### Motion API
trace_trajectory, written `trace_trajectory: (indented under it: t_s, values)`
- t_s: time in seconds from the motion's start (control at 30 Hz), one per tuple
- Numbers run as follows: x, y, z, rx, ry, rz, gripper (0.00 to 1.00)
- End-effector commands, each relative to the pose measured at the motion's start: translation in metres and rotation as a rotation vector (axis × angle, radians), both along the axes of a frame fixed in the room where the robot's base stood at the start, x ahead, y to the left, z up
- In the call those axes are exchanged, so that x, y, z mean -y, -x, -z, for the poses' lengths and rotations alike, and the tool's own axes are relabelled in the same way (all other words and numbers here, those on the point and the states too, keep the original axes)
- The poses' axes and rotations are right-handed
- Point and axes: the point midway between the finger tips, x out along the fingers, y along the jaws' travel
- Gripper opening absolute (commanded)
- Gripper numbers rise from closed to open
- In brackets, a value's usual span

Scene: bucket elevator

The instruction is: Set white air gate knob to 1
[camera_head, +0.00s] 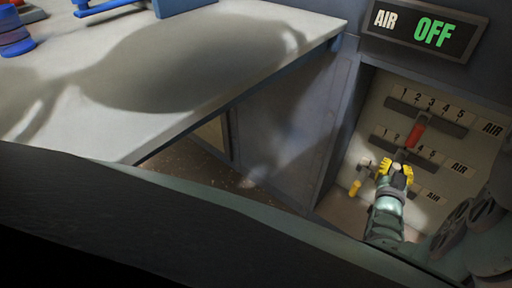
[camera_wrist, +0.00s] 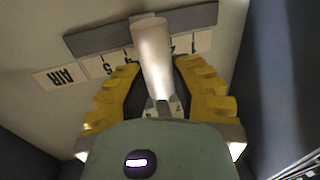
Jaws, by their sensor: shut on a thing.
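The air panel (camera_head: 455,130) holds three slotted sliders with plates numbered 1 to 5 and AIR labels. The white knob (camera_wrist: 152,55) is a pale cylinder in front of its dark slot (camera_wrist: 205,17), which looks like the middle one. It covers the middle of the number row, around 3, with 4 and 5 on its left in the upside-down wrist view. My gripper (camera_head: 395,173) has yellow fingers and is shut on the white knob; it also shows in the wrist view (camera_wrist: 160,95). In the head view the fingers partly hide the knob.
A red knob (camera_head: 415,130) hangs from the top slot near 3. A yellow knob (camera_head: 355,187) is at the left end of the lowest slot. A display (camera_head: 425,30) reads AIR OFF. The panel is recessed behind a frame, and a pale table (camera_head: 250,50) lies left.

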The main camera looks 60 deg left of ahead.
Motion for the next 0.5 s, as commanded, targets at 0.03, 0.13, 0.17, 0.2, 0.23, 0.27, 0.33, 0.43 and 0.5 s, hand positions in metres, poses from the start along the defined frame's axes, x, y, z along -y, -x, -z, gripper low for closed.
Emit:
trace_trajectory:
  t_s: [0.03, 0.13, 0.17, 0.2, 0.23, 0.27, 0.33, 0.43, 0.5]
  values:
    - [-0.007, 0.002, 0.002, 0.001, -0.002, -0.003, 0.0]
    - [-0.025, 0.007, 0.003, 0.003, -0.004, -0.004, 0.0]
    - [-0.032, 0.009, 0.004, 0.001, -0.004, -0.005, 0.0]
    - [-0.04, 0.011, 0.004, 0.001, -0.005, -0.005, 0.0]
    - [-0.045, 0.013, 0.004, 0.001, -0.005, -0.005, 0.0]
    - [-0.051, 0.015, 0.004, 0.002, -0.005, -0.005, 0.0]
    - [-0.06, 0.018, 0.004, 0.001, -0.003, -0.005, 0.0]
    - [-0.069, 0.02, 0.002, -0.001, -0.002, -0.005, 0.0]
    - [-0.071, 0.021, 0.001, -0.002, 0.0, -0.006, 0.0]
